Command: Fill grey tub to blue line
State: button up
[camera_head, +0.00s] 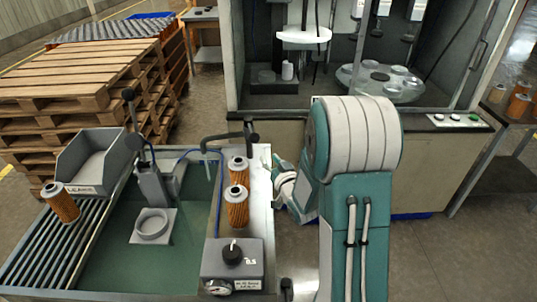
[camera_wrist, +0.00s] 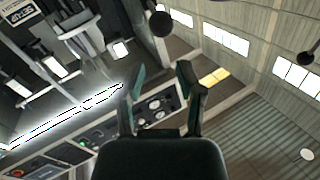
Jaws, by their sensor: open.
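A grey tub (camera_head: 125,262) holding greenish, clear liquid is sunk in the bench at the left of the head view. A grey tap (camera_head: 228,136) stands at its back right edge, with its spout over the tub. I cannot make out a blue line on the tub wall; a thin blue hose (camera_head: 219,195) runs down near its right side. My gripper (camera_wrist: 163,82) is open and empty in the wrist view, pointing toward the cabinet and far wall. In the head view my arm hides part of the scene and the fingers are not clear.
Orange filter cartridges (camera_head: 237,208) stand right of the tub, and one (camera_head: 61,203) is on the slatted rack (camera_head: 45,245). A control box with a black knob (camera_head: 233,254) is at the front. A glass-fronted cabinet (camera_head: 455,55) and stacked pallets (camera_head: 75,85) are behind.

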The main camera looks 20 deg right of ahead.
aim_at(258, 140)
jog(key=shift+w+d+m, duration=0.25)
jog(key=shift+d+m, duration=0.15)
jog(key=shift+m, duration=0.2)
grip_shut()
jog(key=w+d+m+y, duration=0.1)
jog(key=w+d+m, duration=0.2)
jog(key=d+m, duration=0.6)
jog(key=w+a+m, duration=0.2)
jog(key=w+a, duration=0.5)
jog(key=w, duration=0.1)
jog(key=shift+r+t, duration=0.3)
jog(key=shift+t, duration=0.1)
jog(key=shift+a, duration=1.4)
jog(key=shift+w, duration=0.15)
